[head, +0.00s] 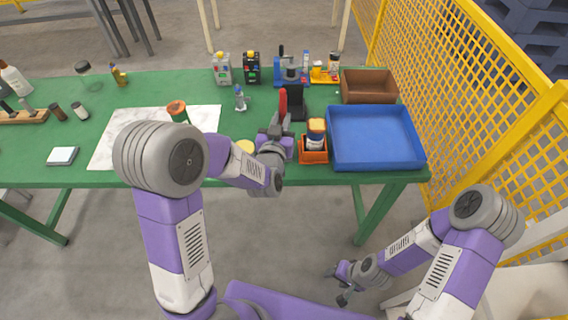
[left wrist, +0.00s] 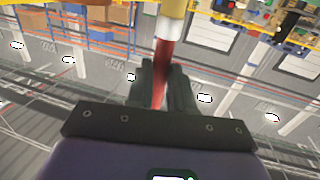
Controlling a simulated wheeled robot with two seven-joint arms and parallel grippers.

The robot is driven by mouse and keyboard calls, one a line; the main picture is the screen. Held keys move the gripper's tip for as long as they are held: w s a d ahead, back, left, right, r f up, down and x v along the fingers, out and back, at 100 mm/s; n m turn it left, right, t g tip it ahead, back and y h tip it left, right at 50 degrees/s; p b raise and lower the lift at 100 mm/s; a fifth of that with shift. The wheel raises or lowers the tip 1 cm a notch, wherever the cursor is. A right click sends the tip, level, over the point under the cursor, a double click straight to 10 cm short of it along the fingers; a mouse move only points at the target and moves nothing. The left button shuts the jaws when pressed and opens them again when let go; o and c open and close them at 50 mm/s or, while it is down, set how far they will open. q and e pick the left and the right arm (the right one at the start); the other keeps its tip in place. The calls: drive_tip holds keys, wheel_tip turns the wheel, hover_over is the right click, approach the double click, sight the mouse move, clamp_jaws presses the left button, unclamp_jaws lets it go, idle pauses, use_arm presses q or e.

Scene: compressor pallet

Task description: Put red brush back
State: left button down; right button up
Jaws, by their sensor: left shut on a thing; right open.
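The red brush (head: 283,103) stands roughly upright above the green table, held in my left gripper (head: 279,124). In the left wrist view the red handle of the brush (left wrist: 162,72) runs up between the dark fingers of my left gripper (left wrist: 163,88) to a white and yellowish end. A black holder (head: 295,101) stands just right of the brush in the head view; I cannot tell whether they touch. My right gripper (head: 344,284) is open and empty, low in front of the table, away from everything on it.
An orange bin with a jar (head: 314,156) and a blue tray (head: 375,137) lie to the right of my left gripper. A brown box (head: 369,86) is behind the tray. A small bottle (head: 240,98) stands left. A yellow fence (head: 480,100) borders the right.

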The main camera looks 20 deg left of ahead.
use_arm(q)
drive_tip(key=shift+t+y, duration=0.3)
drive_tip(key=shift+y, duration=0.2)
wheel_tip(320, 180, down, 10)
drive_tip(key=b, duration=0.4)
drive_tip(key=shift+w+f, duration=0.15)
use_arm(e)
wheel_tip(320, 180, down, 5)
drive_tip(key=shift+r, duration=0.1)
use_arm(q)
drive_tip(key=c, duration=1.4)
unclamp_jaws()
drive_tip(key=shift+f, duration=0.15)
drive_tip(key=shift+c, duration=0.2)
drive_tip(key=o, duration=0.4)
drive_tip(key=shift+o, duration=0.2)
use_arm(e)
drive_tip(key=shift+f, duration=0.2)
drive_tip(key=shift+r, duration=0.1)
